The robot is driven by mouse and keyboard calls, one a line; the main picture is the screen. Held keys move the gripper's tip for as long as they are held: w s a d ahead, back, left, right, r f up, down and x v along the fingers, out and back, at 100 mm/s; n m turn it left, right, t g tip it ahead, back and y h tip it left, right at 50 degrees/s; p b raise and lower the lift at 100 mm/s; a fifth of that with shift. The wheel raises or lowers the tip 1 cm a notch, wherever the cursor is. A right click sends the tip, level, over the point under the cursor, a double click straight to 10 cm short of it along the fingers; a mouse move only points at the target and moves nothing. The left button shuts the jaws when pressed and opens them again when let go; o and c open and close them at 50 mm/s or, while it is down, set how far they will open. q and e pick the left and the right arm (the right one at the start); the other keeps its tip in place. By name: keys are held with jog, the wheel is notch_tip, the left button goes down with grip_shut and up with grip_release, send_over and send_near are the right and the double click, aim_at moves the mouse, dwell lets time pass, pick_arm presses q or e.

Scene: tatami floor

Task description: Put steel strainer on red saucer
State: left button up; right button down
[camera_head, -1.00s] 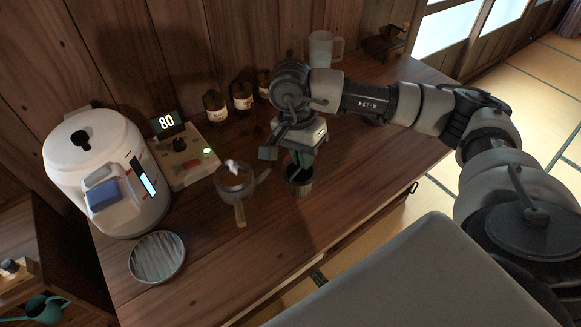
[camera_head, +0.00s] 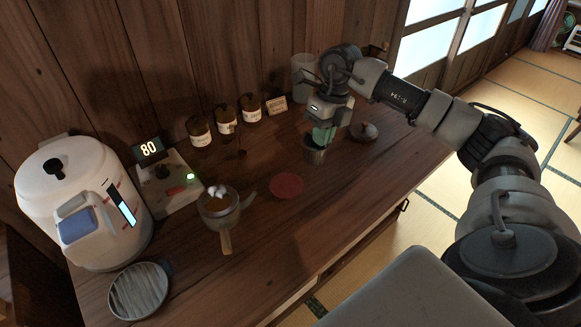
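The steel strainer appears to be the dark grey cup-shaped thing (camera_head: 314,155) at the right part of the wooden counter. My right gripper (camera_head: 322,134) points down at its top, with its greenish fingers close together at the rim. They look shut on it. Whether its base touches the counter I cannot tell. The red saucer (camera_head: 287,186) lies flat and empty on the counter, left of and nearer than the strainer. My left gripper is not in view.
A pot with a wooden side handle (camera_head: 218,207) stands left of the saucer. Jars (camera_head: 226,121), a pitcher (camera_head: 301,72), a scale (camera_head: 168,186), a white boiler (camera_head: 80,200) and a round ribbed dish (camera_head: 138,290) stand around.

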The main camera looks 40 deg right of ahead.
jog(key=w+a+f, duration=0.1)
jog(key=a+f, duration=0.1)
jog(key=w+a+f+p, duration=0.1)
jog(key=a+f, duration=0.1)
jog(key=f, duration=0.1)
jog(key=w+a+f+p, duration=0.1)
jog(key=a+f, duration=0.1)
jog(key=f, duration=0.1)
jog(key=shift+a, duration=0.15)
jog(key=shift+f, duration=0.15)
jog(key=c, duration=1.3)
grip_release()
jog(key=shift+f, duration=0.1)
jog(key=r, duration=0.4)
jog(key=d+r+b, duration=0.1)
jog(key=r, duration=0.3)
jog(key=d+r, duration=0.1)
jog(key=r, duration=0.3)
jog(key=shift+w+d+b, duration=0.1)
jog(key=shift+d+b, duration=0.05)
jog(key=shift+b, duration=0.25)
